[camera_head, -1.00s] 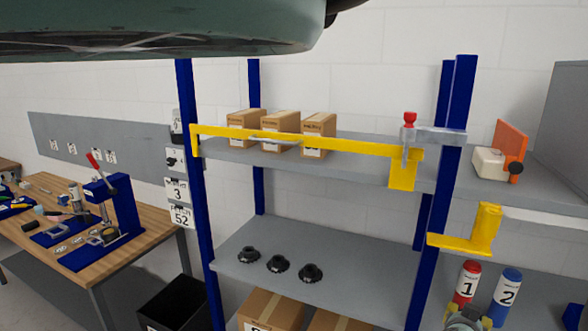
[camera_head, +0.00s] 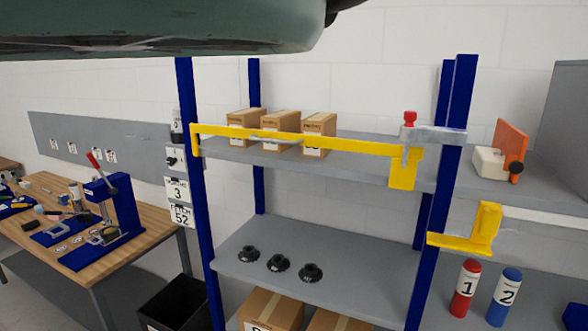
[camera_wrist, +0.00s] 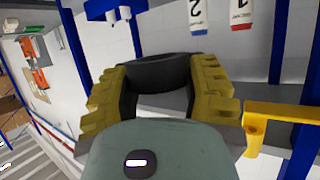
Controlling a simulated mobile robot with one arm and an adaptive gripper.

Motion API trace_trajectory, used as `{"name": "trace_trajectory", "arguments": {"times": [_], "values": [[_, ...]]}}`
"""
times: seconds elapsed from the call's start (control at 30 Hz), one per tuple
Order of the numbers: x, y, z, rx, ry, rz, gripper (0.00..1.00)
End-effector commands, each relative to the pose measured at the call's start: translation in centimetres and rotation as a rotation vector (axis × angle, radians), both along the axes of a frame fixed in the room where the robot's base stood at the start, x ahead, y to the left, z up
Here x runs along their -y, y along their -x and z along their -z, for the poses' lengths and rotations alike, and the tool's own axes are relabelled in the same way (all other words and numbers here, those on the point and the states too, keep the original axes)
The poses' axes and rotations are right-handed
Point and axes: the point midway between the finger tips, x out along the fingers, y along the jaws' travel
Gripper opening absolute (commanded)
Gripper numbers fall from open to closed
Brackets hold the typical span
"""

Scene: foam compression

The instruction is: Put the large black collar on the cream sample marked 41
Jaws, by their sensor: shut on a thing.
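My gripper (camera_wrist: 160,68) shows in the wrist view with its yellow ridged fingers on either side of a wide, dark, rounded piece, which looks like the large black collar (camera_wrist: 165,75). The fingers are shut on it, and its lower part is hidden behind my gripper. My gripper is not in the head view. I cannot make out a cream sample marked 41 in either view; small pieces on the wooden bench (camera_head: 150,215) at left are too small to read.
Three black flanged pieces (camera_head: 278,262) stand on the lower grey shelf (camera_head: 350,260). Yellow brackets (camera_head: 400,170) and blue posts (camera_head: 190,200) stand out at the rack. Red (camera_head: 465,290) and blue (camera_head: 505,297) cylinders stand at right. A press (camera_head: 115,205) is on the bench.

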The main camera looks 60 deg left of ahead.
Motion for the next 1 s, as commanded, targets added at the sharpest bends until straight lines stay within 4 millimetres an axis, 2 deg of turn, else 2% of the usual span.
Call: {"name": "trace_trajectory", "arguments": {"times": [0.3,0.5,0.73,1.0], "values": [[4.7,3.3,-3.9,0.002,0.002,0.045,0.13],[6.7,5.5,-7.0,0.002,0.001,0.056,0.13],[7.8,7.4,-9.8,0.001,0.0,0.053,0.13],[8.0,8.1,-10.9,0.0,-0.001,0.049,0.13]]}}
